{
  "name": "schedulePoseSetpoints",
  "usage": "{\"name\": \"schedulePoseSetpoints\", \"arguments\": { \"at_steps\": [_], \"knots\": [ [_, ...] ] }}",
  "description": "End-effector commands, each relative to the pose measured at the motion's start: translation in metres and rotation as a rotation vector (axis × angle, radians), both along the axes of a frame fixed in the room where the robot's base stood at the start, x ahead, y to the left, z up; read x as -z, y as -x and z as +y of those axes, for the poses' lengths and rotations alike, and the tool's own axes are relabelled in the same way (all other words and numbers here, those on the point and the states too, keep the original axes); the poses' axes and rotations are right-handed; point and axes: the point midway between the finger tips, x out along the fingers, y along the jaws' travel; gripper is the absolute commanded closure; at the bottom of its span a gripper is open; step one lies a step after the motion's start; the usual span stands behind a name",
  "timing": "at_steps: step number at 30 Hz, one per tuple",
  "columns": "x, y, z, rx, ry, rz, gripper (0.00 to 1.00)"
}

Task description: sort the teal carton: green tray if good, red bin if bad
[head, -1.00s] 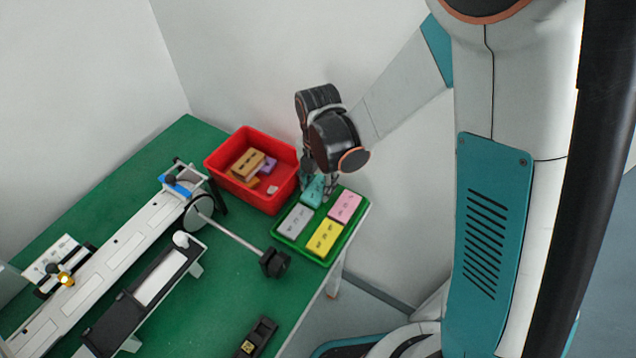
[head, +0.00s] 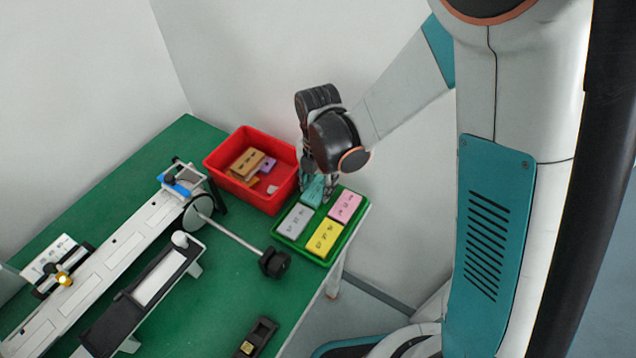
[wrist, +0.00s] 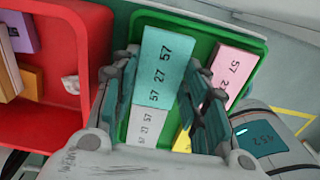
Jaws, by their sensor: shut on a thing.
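The teal carton (head: 314,190) is at the far corner of the green tray (head: 327,258), beside a grey, a pink and a yellow carton. In the wrist view the teal carton (wrist: 160,68) shows the print "57 27 57" on its top face. My gripper (wrist: 162,95) is shut on the teal carton, one finger on each side. In the head view my gripper (head: 318,185) points down over the tray. I cannot tell whether the carton touches the tray floor. The red bin (head: 236,188) stands just left of the tray.
The red bin holds several cartons, tan and purple among them, and a small white scrap. The grey carton (head: 295,221), pink carton (head: 345,206) and yellow carton (head: 325,237) fill much of the tray. A white conveyor (head: 110,265) and a rod with a black knob (head: 274,263) lie to the left.

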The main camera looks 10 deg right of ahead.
Motion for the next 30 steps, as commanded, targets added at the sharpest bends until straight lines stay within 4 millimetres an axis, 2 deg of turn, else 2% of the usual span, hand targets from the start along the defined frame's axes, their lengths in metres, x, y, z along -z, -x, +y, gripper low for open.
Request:
{"name": "schedulePoseSetpoints", "arguments": {
  "at_steps": [19,20,21,23,30],
  "knots": [
    [0.0073,0.0,0.0,0.0,0.0,0.0,0.71],
    [0.0072,0.0,0.0,0.0,0.0,0.0,0.57],
    [0.0072,0.0,0.0,0.0,0.0,0.0,0.48],
    [0.0072,0.0,0.0,0.0,0.0,0.0,0.36],
    [0.0072,0.0,0.0,0.0,0.0,0.0,0.36]
  ]
}}
